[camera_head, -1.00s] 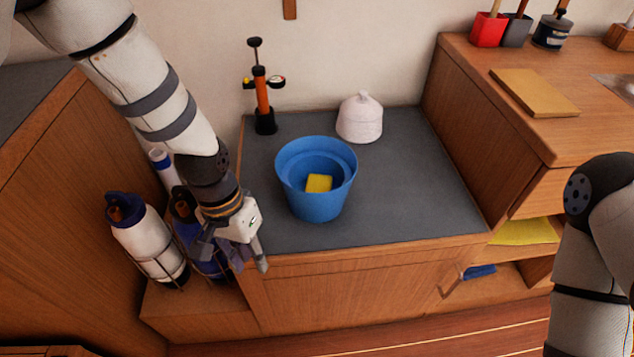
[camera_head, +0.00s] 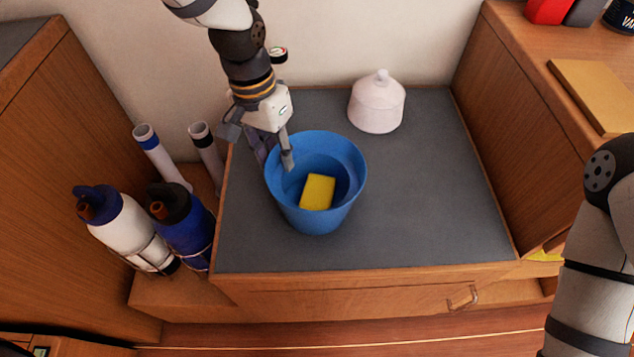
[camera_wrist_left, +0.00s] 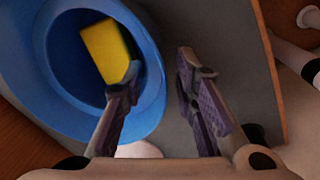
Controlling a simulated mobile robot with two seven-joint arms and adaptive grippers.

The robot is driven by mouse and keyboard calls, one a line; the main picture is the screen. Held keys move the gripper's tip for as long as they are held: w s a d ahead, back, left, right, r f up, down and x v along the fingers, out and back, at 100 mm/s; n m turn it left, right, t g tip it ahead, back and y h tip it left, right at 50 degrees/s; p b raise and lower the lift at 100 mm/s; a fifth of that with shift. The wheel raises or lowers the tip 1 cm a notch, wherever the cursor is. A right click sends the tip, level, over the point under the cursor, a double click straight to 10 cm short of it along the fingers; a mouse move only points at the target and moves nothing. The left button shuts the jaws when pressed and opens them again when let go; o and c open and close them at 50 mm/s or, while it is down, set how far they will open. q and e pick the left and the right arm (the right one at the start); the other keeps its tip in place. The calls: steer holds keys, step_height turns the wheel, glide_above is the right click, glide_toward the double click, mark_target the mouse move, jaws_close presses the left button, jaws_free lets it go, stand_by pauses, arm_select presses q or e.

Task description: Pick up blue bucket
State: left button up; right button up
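The blue bucket (camera_head: 318,215) stands upright on the grey countertop, with a yellow sponge (camera_head: 318,191) inside. My left gripper (camera_head: 275,160) is at the bucket's left rim, pointing down. In the left wrist view its fingers (camera_wrist_left: 160,100) are apart; one finger is over the bucket's opening (camera_wrist_left: 75,110) and the other is outside, over the grey top. The rim lies between the fingers, and I cannot tell whether either touches it. My right gripper is out of view; only part of my right arm shows at the right edge.
A pale lidded jar (camera_head: 376,104) stands behind the bucket to the right. White (camera_head: 130,232) and blue (camera_head: 185,228) bottles stand in a rack at the left. A raised wooden cabinet (camera_head: 515,130) bounds the right side. The grey top (camera_head: 430,200) right of the bucket is clear.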

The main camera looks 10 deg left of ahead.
arm_select(q)
steer(key=f, duration=0.6)
steer(key=shift+d+b, duration=0.35)
steer(key=shift+d, duration=0.05)
jaws_close()
